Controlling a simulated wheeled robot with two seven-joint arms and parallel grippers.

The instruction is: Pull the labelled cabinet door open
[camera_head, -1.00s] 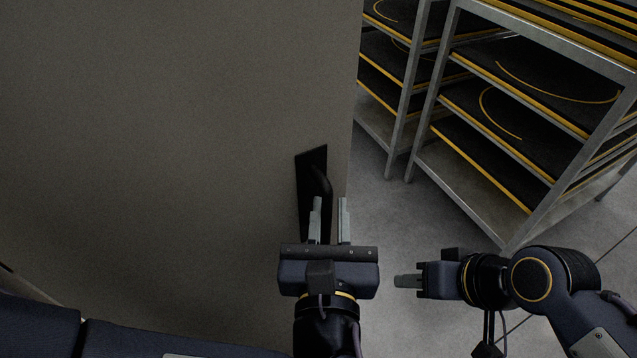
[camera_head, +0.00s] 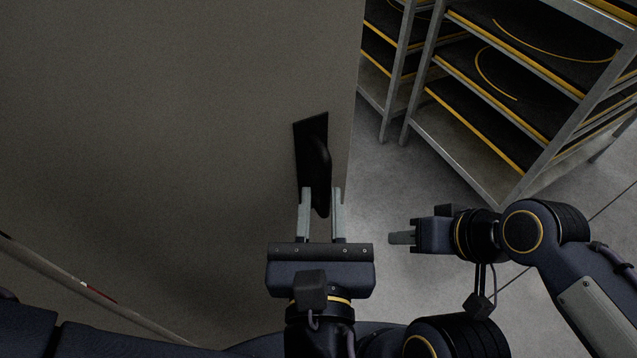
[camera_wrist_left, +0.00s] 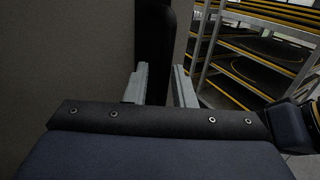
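The cabinet door (camera_head: 200,130) is a large plain grey-brown panel filling the left of the head view; no label shows on it. Its black handle (camera_head: 321,165) sits on a dark recessed plate near the right edge. It also shows as a dark upright bar in the left wrist view (camera_wrist_left: 153,40). My left gripper (camera_head: 321,192) is open, its pale fingers to either side of the handle's lower end in the head view. Contact with the handle cannot be told. My right gripper (camera_head: 400,238) is seen side-on, right of the left one, away from the handle; its finger gap is hidden.
A metal shelf rack (camera_head: 510,120) with black, yellow-edged shelves stands behind on the right. Grey floor (camera_head: 385,190) shows between the door's edge and the rack. A pale strip with a red mark (camera_head: 100,295) runs along the lower left.

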